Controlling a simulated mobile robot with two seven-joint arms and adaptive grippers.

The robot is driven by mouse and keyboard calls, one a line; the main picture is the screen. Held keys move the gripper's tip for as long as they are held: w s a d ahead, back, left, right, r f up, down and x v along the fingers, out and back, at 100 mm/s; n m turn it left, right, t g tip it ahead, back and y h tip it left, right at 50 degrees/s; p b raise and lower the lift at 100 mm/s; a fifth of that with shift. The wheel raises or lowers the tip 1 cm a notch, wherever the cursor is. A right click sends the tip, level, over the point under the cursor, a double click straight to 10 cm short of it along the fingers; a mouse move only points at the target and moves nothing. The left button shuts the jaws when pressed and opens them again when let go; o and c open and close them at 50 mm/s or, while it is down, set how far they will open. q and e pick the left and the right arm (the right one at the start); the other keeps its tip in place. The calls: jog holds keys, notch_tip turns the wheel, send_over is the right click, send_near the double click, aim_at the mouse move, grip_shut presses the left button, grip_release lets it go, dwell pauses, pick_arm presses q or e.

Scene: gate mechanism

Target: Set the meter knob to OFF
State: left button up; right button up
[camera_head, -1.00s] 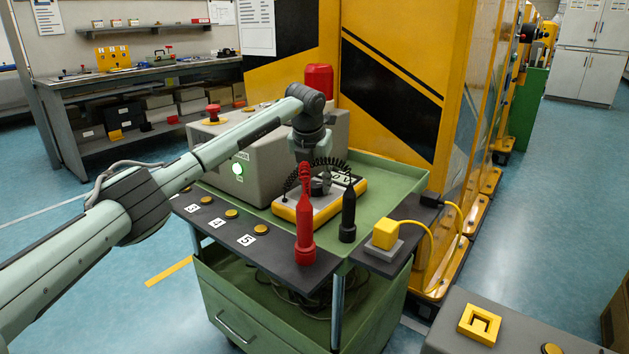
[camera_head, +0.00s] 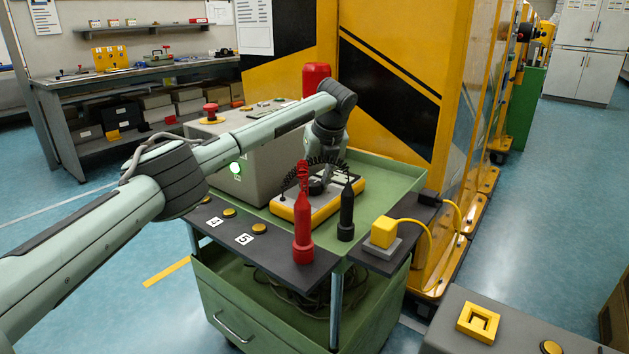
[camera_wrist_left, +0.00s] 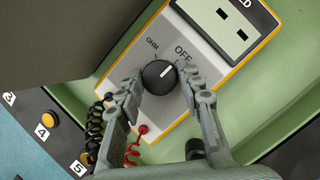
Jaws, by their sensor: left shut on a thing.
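The meter (camera_head: 325,209), grey with a yellow rim, lies on the green cart. It fills the middle of the left wrist view (camera_wrist_left: 205,45). Its round black knob (camera_wrist_left: 158,79) has a white pointer line aimed to the upper right, close to the OFF label (camera_wrist_left: 182,53). The OHM label (camera_wrist_left: 152,43) is further left. My left gripper (camera_wrist_left: 160,80) has one finger on each side of the knob and is shut on it. In the head view my left gripper (camera_head: 318,183) is over the meter, partly behind the coiled leads. My right gripper is not in view.
A red probe (camera_head: 303,225) and a black probe (camera_head: 346,212) stand upright in front of the meter. A grey box (camera_head: 250,172) with a lit green button is left of it. A yellow plug (camera_head: 384,232) sits to the right. A yellow-black panel (camera_head: 390,90) rises behind.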

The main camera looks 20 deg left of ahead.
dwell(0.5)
pick_arm(q)
jog(key=o, duration=1.2)
jog(key=shift+c, duration=0.2)
jog(key=v, duration=1.2)
jog(key=shift+w, duration=0.1)
